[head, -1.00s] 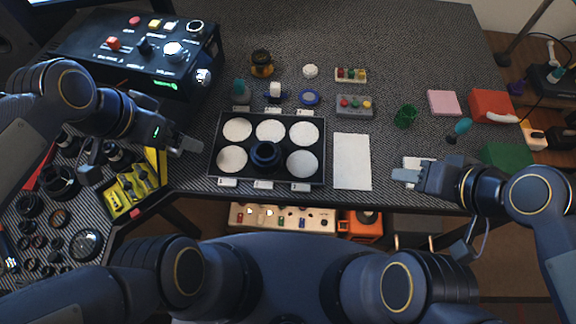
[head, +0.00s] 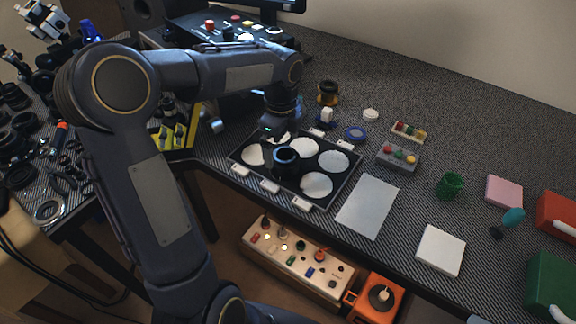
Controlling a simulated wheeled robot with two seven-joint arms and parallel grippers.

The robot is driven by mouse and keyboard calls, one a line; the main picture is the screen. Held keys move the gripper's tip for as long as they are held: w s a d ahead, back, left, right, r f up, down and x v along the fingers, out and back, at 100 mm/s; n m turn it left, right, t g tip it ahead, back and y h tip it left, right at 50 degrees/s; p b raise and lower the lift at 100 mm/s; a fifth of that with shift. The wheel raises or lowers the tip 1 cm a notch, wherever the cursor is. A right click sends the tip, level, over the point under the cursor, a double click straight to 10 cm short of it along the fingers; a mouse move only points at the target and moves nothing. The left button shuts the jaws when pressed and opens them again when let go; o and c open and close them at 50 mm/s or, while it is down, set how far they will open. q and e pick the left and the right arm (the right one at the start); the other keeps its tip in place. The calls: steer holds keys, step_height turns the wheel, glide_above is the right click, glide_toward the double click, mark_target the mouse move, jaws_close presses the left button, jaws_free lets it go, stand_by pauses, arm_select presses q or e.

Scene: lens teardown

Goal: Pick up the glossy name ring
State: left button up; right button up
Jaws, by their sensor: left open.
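A dark lens (head: 285,166) stands upright on the black tray with white round pads (head: 342,181). A round rim with a bluish sheen (head: 286,152) shows at its top; I cannot tell whether this is the glossy name ring as a separate part. My left gripper (head: 273,146) is open and points down over the tray, just beside the lens on its upper left. Its fingers are small and partly hidden, and I cannot tell whether they touch the lens. My right gripper is out of view.
A white sheet (head: 368,206) and a white square pad (head: 441,250) lie right of the tray. Behind are a blue ring-shaped item (head: 356,133), a grey button box (head: 397,157) and a green cup (head: 450,185). A yellow holder (head: 174,137) stands left. The front edge is close.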

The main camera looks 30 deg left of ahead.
mark_target(284, 158)
arm_select(q)
steer(key=f, duration=0.3)
steer(key=f+b, duration=0.1)
steer(key=f, duration=0.1)
steer(key=shift+d, duration=0.3)
steer(key=c, duration=1.1)
steer(key=shift+r, duration=0.1)
